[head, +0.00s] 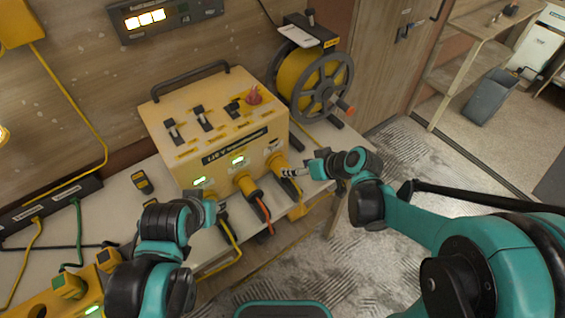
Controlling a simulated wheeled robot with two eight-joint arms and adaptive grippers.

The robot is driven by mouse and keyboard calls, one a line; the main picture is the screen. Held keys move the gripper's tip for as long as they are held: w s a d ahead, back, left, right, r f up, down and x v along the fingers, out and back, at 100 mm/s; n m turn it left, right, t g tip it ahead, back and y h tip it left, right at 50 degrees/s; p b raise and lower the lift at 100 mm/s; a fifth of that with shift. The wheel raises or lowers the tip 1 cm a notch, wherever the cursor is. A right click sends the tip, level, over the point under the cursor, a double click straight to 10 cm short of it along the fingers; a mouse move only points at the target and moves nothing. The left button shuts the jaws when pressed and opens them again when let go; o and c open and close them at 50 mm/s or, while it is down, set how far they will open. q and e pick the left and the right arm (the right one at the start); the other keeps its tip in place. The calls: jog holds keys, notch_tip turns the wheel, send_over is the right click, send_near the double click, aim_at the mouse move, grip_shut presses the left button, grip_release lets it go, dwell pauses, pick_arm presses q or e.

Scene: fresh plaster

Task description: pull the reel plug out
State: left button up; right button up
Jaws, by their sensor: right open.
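A yellow power box (222,135) stands on the bench with plugs in a row along its front. The right-hand yellow plug (277,161) sits in its socket, nearest the cable reel (311,82). The middle plug (246,184) has an orange cable hanging from it. I cannot trace which cable runs to the reel. My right gripper (287,172) is open, with its fingertips close by the right-hand plug; contact is unclear. My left gripper (219,209) is by the left end of the box front, near a yellow cable; its fingers are too small to read, and the left plug is partly hidden.
A black power strip (45,209) with yellow and green cables lies at the left. A yellow unit (62,298) stands at the lower left. A grey bin (490,97) stands at the far right. The floor right of the bench is clear.

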jog(key=shift+w+a+f, duration=0.1)
jog(key=shift+a+f, duration=0.05)
jog(key=shift+a, duration=0.1)
jog(key=shift+w+a+f, duration=0.1)
jog(key=shift+a+f, duration=0.15)
jog(key=shift+f, duration=0.05)
jog(key=b+x, duration=0.2)
jog(key=x, duration=0.5)
jog(key=shift+r+b, duration=0.1)
jog(key=shift+b, duration=0.3)
